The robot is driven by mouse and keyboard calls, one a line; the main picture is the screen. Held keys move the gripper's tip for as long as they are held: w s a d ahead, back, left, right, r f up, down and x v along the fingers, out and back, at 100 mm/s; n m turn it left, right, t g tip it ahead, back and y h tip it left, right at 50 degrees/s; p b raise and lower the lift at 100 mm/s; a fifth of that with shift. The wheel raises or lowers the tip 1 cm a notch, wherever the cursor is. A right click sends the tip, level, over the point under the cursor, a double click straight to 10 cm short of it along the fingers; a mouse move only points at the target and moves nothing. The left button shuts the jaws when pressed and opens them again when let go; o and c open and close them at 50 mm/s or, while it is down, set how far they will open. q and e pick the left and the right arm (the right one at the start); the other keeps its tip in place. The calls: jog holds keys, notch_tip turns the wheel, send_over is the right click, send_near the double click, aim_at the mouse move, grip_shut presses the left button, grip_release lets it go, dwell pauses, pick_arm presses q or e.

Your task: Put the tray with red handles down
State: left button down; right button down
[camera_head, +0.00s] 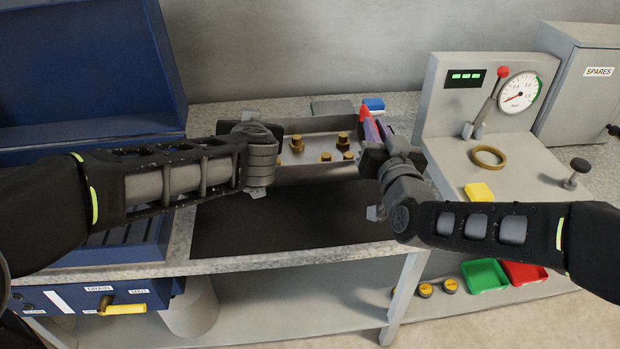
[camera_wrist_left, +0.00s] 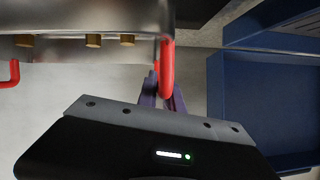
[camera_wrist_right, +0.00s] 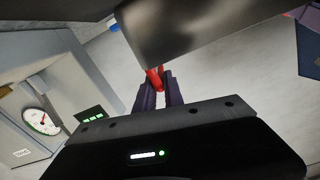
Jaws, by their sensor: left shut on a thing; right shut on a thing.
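The metal tray (camera_head: 318,172) with red handles is held between my two grippers, above the dark mat (camera_head: 290,222) on the bench. Several brass fittings (camera_head: 297,143) stand in it. My left gripper (camera_wrist_left: 166,92) is shut on the tray's red handle (camera_wrist_left: 167,70) at one end. In the head view my left wrist hides that handle. My right gripper (camera_wrist_right: 157,88) is shut on the other red handle (camera_wrist_right: 154,78), whose tip shows in the head view (camera_head: 365,113). The tray looks about level. Its gap to the mat is hard to judge.
A blue cabinet (camera_head: 85,70) stands at the left. A gauge panel (camera_head: 500,100) with a red-knobbed lever, a brass ring (camera_head: 488,156) and a yellow block (camera_head: 479,192) is at the right. A grey plate (camera_head: 332,107) and blue block (camera_head: 373,104) lie behind the tray.

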pick_arm(q)
jog(key=shift+d+f+b, duration=0.1)
jog(key=shift+f+b, duration=0.2)
jog(key=shift+f, duration=0.1)
pick_arm(e)
jog(key=shift+f, duration=0.3)
pick_arm(q)
jog(key=shift+f, duration=0.2)
pick_arm(e)
jog(key=shift+f, duration=0.2)
